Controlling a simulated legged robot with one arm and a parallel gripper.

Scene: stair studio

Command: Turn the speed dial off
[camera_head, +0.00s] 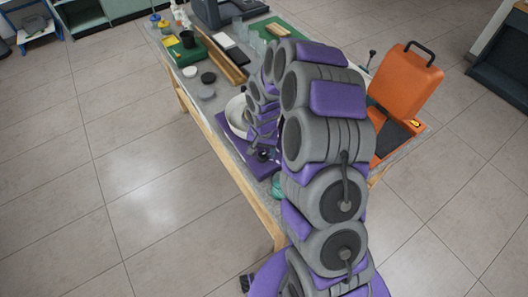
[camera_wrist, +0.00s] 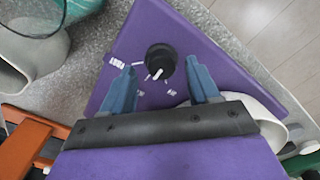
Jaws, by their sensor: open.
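The speed dial (camera_wrist: 161,57) is a round black knob with a white pointer mark, set on a purple panel (camera_wrist: 165,25) in the wrist view. The pointer mark faces the lower side of the picture, and small white labels lie around the knob. My gripper (camera_wrist: 159,68) is open, with one blue-grey finger to each side of the dial. I cannot tell whether the fingers touch it. In the head view the purple base (camera_head: 236,151) sits on the table below a white basin (camera_head: 237,115). My arm covers much of this area, and the dial is not clear there.
The table (camera_head: 246,177) carries a green mat (camera_head: 183,54), dark and grey discs (camera_head: 208,77), and a wooden strip (camera_head: 224,62). An orange panel with a handle (camera_head: 404,85) stands at the right. Tiled floor is clear at the left.

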